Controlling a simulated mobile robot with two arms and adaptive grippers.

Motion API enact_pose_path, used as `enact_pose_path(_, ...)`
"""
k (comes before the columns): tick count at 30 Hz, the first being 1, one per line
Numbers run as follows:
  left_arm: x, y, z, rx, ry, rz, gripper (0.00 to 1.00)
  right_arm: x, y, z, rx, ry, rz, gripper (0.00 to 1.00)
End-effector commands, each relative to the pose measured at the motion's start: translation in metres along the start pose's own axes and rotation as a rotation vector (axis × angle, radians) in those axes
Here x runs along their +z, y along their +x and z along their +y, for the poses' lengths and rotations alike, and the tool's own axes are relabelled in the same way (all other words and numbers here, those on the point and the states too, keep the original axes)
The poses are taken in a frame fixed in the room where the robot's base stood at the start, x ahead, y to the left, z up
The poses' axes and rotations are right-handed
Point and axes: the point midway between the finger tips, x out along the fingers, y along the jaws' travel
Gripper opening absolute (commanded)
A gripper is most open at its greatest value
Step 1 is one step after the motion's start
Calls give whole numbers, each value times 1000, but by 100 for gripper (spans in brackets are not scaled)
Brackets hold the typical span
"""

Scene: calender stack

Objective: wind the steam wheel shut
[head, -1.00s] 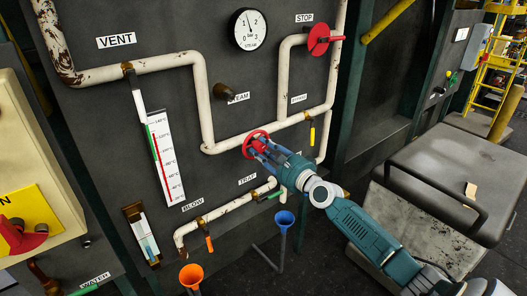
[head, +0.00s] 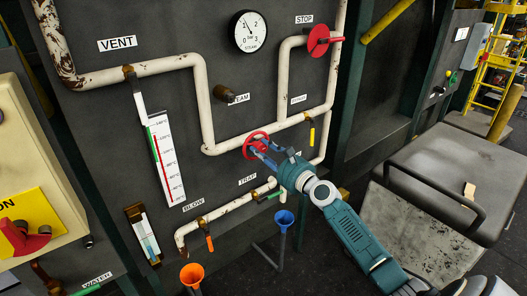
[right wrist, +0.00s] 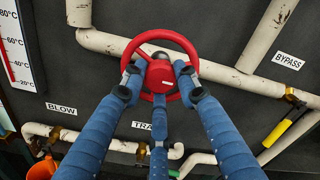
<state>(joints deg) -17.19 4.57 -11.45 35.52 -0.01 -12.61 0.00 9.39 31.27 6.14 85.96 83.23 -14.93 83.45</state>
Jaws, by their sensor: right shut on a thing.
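The red handwheel (head: 249,142) sits on the white steam pipe, low in the middle of the dark panel. It also shows in the right wrist view, where its rim (right wrist: 160,36) faces me. My right gripper (head: 264,148) reaches it from the lower right and is shut on it. In the right wrist view two blue fingers of the gripper (right wrist: 158,78) meet the left and right of the rim. A third finger comes up from below, over the lower rim. The hub is partly visible between them. My left gripper is not in view.
Another red wheel (head: 319,40) is under the STOP label. A steam gauge (head: 250,31) is at the top. White pipes (head: 207,110) cross the panel. An orange funnel (head: 192,275) and a blue funnel (head: 284,220) stand below. A grey cart (head: 450,165) is at right.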

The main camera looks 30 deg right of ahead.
Motion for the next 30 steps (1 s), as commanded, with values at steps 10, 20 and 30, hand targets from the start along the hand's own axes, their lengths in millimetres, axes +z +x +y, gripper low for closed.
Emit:
enact_pose_path(10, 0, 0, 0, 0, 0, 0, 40, 0, 0, 2, 4, 3, 0, 50)
enact_pose_path(20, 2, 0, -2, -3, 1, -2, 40, -1, -5, 1, 2, 0, 2, 50)
enact_pose_path(30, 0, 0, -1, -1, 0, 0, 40, -1, -68, 3, 5, 0, 3, 50)
